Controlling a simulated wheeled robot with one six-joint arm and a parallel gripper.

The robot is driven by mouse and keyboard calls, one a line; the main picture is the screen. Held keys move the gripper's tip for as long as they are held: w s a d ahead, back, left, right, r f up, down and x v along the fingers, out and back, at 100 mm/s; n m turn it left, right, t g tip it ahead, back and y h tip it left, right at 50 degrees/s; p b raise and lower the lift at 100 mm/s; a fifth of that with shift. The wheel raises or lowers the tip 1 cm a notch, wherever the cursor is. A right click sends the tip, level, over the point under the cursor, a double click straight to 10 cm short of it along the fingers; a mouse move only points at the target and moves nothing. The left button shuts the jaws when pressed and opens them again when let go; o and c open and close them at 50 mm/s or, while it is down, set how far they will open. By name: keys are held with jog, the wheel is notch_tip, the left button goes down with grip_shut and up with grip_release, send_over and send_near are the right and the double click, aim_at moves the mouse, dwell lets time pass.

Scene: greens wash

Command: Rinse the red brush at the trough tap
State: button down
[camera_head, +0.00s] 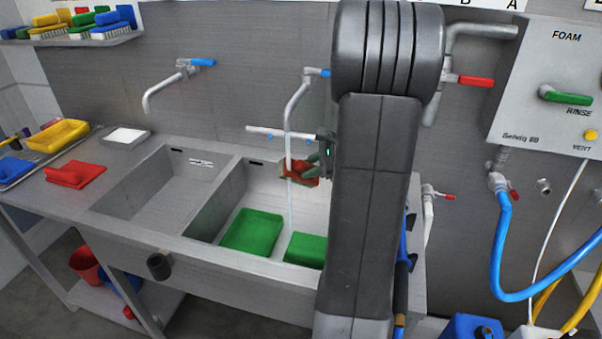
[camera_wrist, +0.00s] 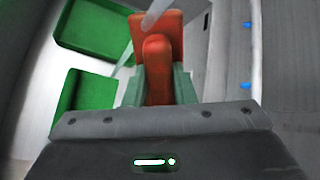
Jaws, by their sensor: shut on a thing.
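My gripper (camera_head: 318,160) is over the right basin of the trough, shut on the red brush (camera_head: 298,172). In the wrist view the red brush (camera_wrist: 157,65) sits between the greenish fingers of my gripper (camera_wrist: 158,85). The trough tap (camera_head: 297,100) with a blue handle stands on the wall behind. A thin pale stream runs from its spout down past the brush into the basin. In the wrist view the stream (camera_wrist: 152,18) crosses the far end of the brush. I cannot see the bristles clearly.
Two green trays (camera_head: 252,231) (camera_head: 306,249) lie in the right basin. The left basin (camera_head: 160,180) looks empty. A second blue-handled tap (camera_head: 180,75) is above it. A red brush or scoop (camera_head: 75,175) lies on the left counter. Coloured brushes (camera_head: 70,25) sit on a shelf.

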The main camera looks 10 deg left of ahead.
jog(key=shift+w, duration=0.2)
jog(key=shift+s, duration=0.15)
jog(key=shift+s+a, duration=0.1)
jog(key=shift+s, duration=0.4)
jog(key=s+d, duration=0.2)
jog(key=d, duration=0.5)
jog(key=shift+d, duration=0.4)
dwell(1.3)
